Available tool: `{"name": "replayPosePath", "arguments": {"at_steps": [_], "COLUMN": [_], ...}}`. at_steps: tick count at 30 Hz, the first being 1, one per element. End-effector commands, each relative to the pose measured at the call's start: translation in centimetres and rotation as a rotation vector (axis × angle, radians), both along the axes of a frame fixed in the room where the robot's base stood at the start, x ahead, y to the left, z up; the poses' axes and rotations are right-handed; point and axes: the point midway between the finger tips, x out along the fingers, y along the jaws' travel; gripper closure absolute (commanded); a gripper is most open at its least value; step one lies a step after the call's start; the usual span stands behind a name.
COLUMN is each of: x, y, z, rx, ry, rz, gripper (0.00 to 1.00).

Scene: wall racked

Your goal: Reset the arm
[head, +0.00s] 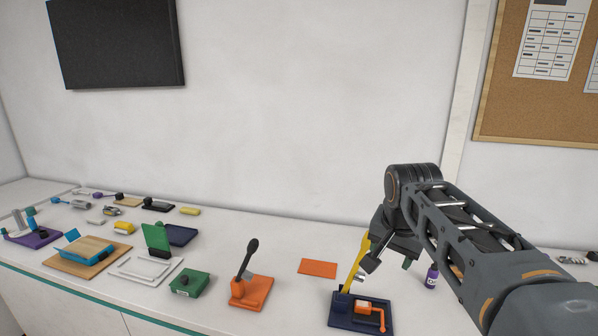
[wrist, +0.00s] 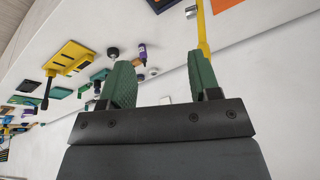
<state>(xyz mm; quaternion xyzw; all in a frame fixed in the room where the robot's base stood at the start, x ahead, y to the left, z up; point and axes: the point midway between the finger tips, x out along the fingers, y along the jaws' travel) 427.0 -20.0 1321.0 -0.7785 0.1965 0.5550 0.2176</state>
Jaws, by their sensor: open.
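My gripper (head: 388,266) is at the right of the head view, above the counter and close beside a yellow upright bar (head: 357,262) on a dark blue base (head: 345,317). I cannot tell whether it touches the bar. In the wrist view its two green fingers (wrist: 163,80) are apart with nothing between them. The yellow bar (wrist: 203,35) shows beyond the right finger there. My arm reaches in from the lower right and hides part of the counter.
A purple bottle (head: 431,277) stands right of the gripper. An orange plate (head: 317,268), an orange block with a black lever (head: 250,290) and a green box (head: 189,283) lie to the left, with several more devices. The wall (head: 290,110) rises behind the counter.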

Motion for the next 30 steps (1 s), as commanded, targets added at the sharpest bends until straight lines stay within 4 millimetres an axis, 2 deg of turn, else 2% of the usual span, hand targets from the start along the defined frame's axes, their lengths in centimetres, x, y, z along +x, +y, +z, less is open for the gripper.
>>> {"name": "replayPosePath", "arguments": {"at_steps": [8, 13, 18, 21, 30], "x": [-3.6, -7.7, -11.5, -12.6, -12.8], "y": [0.8, 1.4, 1.7, 1.9, 2.0], "z": [-6.2, -11.0, -14.7, -15.3, -14.8], "rx": [-0.076, -0.125, -0.142, -0.142, -0.149], "ry": [-0.013, -0.037, -0.058, -0.066, -0.092], "rz": [0.318, 0.503, 0.569, 0.567, 0.566], "gripper": [0.43, 0.43, 0.43, 0.43, 0.43]}}
